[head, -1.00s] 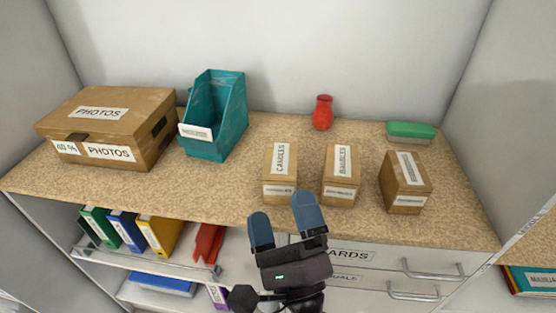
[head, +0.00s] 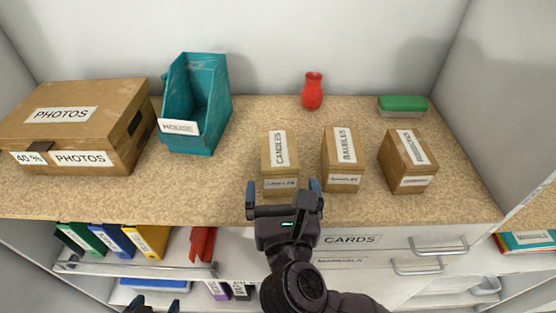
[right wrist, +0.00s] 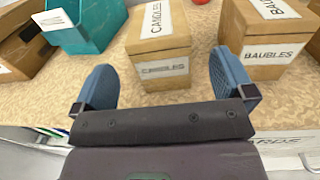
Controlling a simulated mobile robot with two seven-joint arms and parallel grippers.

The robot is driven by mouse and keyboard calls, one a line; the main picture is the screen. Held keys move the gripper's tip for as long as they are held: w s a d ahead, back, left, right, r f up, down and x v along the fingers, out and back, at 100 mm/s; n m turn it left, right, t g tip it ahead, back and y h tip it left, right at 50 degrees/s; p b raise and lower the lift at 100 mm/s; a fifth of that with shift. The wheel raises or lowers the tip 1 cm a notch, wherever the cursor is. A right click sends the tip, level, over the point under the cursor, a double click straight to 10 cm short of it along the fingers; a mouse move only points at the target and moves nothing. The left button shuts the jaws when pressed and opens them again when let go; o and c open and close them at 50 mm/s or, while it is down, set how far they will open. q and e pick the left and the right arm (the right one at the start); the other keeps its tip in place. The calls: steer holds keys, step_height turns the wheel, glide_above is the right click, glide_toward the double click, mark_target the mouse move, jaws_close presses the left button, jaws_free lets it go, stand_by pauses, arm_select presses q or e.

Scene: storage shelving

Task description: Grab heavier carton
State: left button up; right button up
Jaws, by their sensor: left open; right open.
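Three small brown cartons stand in a row on the speckled shelf top. The candles carton (head: 279,160) is on the left, the baubles carton (head: 342,160) in the middle, and a third carton (head: 407,160) with an unreadable label is on the right, turned at an angle. My right gripper (head: 284,190) is open in front of the candles carton. In the right wrist view the candles carton (right wrist: 160,45) shows ahead between the open fingers, and the baubles carton (right wrist: 265,35) is beyond the right finger. My left gripper (head: 152,305) is only just in view at the bottom edge, open and empty.
A large photos box (head: 75,125) and a teal house file holder (head: 195,105) stand at the left. A red vase (head: 312,91) and a green-topped box (head: 403,105) are at the back. Drawers (head: 385,245) and binders (head: 110,240) lie below the shelf's front edge.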

mark_target(281, 176)
steer(key=shift+w, duration=0.9)
steer(key=shift+w+a, duration=0.1)
steer(key=shift+w, duration=0.65)
steer(key=shift+w+a+f, duration=0.1)
steer(key=shift+w, duration=0.95)
steer(key=shift+w+a+f, duration=0.1)
steer(key=shift+w, duration=0.95)
steer(key=shift+c, duration=0.2)
steer(key=c, duration=1.3)
steer(key=shift+c, duration=0.2)
steer(key=shift+r, duration=0.15)
